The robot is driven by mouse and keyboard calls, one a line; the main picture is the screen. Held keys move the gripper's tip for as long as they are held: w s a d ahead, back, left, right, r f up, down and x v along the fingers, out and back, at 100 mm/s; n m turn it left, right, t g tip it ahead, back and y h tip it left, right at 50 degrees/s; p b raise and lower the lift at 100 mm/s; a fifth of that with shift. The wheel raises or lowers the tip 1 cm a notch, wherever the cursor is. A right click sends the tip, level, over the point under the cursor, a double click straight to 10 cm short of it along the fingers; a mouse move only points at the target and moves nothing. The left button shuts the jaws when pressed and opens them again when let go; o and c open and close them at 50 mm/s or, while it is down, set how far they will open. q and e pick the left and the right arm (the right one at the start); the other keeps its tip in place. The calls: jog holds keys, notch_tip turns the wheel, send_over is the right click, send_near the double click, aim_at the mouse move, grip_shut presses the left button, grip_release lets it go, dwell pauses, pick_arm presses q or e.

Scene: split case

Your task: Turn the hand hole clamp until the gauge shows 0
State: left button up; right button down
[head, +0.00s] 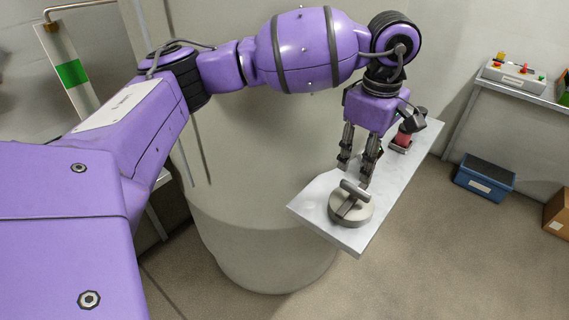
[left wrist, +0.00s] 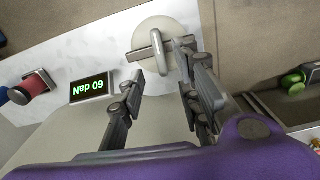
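The hand hole clamp is a round pale disc with a grey bar handle (head: 352,205), on a light shelf in front of the big pale vessel. In the left wrist view the disc (left wrist: 166,24) carries a crossbar and a rounded grip. The gauge is a small black display (left wrist: 91,88) that reads 60 daN, upside down in that view; I cannot make it out in the head view. My left gripper (head: 354,174) points down just above the clamp, fingers apart and empty. In the left wrist view its fingertips (left wrist: 161,64) are near the handle; contact is unclear. My right gripper is out of view.
A red cylindrical part (head: 404,138) stands on the shelf (head: 309,204) behind my gripper. The vessel (head: 262,240) rises left of the shelf. A control box (head: 514,75) sits on a side bench, with a blue crate (head: 485,181) on the floor. The floor in front is clear.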

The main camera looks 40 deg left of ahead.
aim_at(356, 187)
pick_arm(q)
notch_tip(356, 187, down, 8)
jog(key=shift+r, duration=0.25)
grip_shut()
